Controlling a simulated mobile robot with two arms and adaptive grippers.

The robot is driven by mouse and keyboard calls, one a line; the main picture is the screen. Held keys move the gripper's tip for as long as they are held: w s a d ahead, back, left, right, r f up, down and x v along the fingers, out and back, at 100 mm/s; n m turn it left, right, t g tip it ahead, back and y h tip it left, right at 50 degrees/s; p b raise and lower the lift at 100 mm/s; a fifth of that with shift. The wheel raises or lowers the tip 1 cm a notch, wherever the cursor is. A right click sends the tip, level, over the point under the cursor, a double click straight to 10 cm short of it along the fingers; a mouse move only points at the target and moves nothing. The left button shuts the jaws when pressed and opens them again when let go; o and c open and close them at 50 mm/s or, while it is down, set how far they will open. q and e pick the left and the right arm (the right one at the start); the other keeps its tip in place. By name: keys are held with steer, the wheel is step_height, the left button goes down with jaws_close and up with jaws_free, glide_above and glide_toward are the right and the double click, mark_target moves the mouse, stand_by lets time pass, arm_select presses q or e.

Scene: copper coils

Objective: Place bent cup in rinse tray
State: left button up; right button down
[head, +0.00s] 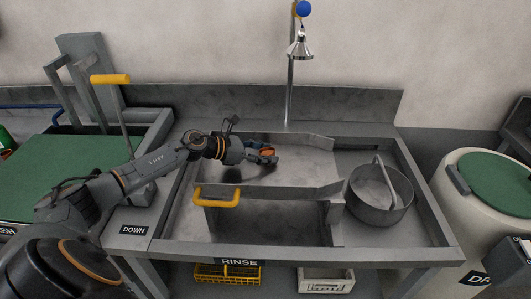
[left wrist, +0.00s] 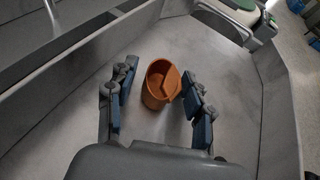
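The bent cup (left wrist: 160,84) is copper-orange, with its mouth toward the camera and a folded-in flap at its rim. In the left wrist view it is over the grey metal floor of the rinse tray (left wrist: 236,65), between my fingers. My left gripper (left wrist: 158,112) is open, one finger on each side of the cup, with gaps showing. In the head view my left gripper (head: 264,156) is low inside the tray (head: 270,190), behind the yellow handle (head: 217,197). The cup (head: 268,151) is mostly hidden there by the gripper. My right gripper is not in view.
A round grey pan (head: 379,193) with an upright handle stands right of the tray. A silver bell-shaped head (head: 300,46) hangs on a post behind. A green-topped drum (head: 490,183) is at right, and a lever with a yellow grip (head: 110,79) at left.

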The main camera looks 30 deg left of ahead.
arm_select(q)
steer(key=shift+r+p, duration=0.3)
steer(key=shift+p, duration=0.05)
steer(key=v, duration=0.2)
steer(key=b+v, duration=0.1)
steer(key=v, duration=0.1)
steer(key=b+v, duration=0.1)
steer(key=v, duration=0.2)
steer(key=shift+s+f, duration=0.15)
steer(key=shift+f, duration=0.1)
steer(key=shift+s+a+r, duration=0.3)
steer(key=shift+s+a, duration=0.15)
steer(key=shift+s, duration=0.1)
steer(key=shift+v, duration=1.45)
steer(key=shift+s+r+p, duration=0.1)
steer(key=shift+r+p, duration=0.15)
steer(key=shift+p, duration=0.05)
steer(key=shift+a, duration=0.1)
